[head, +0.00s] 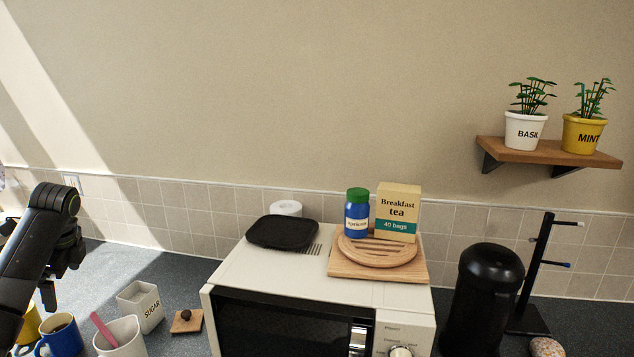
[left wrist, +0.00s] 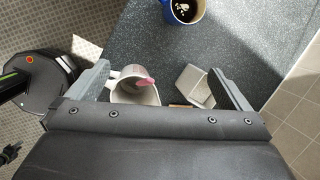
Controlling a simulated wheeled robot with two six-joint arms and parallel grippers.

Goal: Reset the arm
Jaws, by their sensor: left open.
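My left arm (head: 45,225) comes in from the left in the head view, bent over the left end of the counter. In the left wrist view my left gripper (left wrist: 162,82) is open, its two fingers wide apart, with nothing held between them. A white mug (left wrist: 124,96) with a pink-handled utensil (left wrist: 143,83) in it shows beyond and between the fingers. The white sugar container (left wrist: 194,84) is near the right finger. I cannot tell the exact height above them. My right gripper is not in view.
A blue mug (head: 64,340) with dark liquid and a small wooden coaster (head: 187,321) are on the counter. A white microwave (head: 262,277) bears a black tray (head: 283,232) and a wooden board (head: 345,270) with a jar and tea box. A black canister (head: 487,300) stands right.

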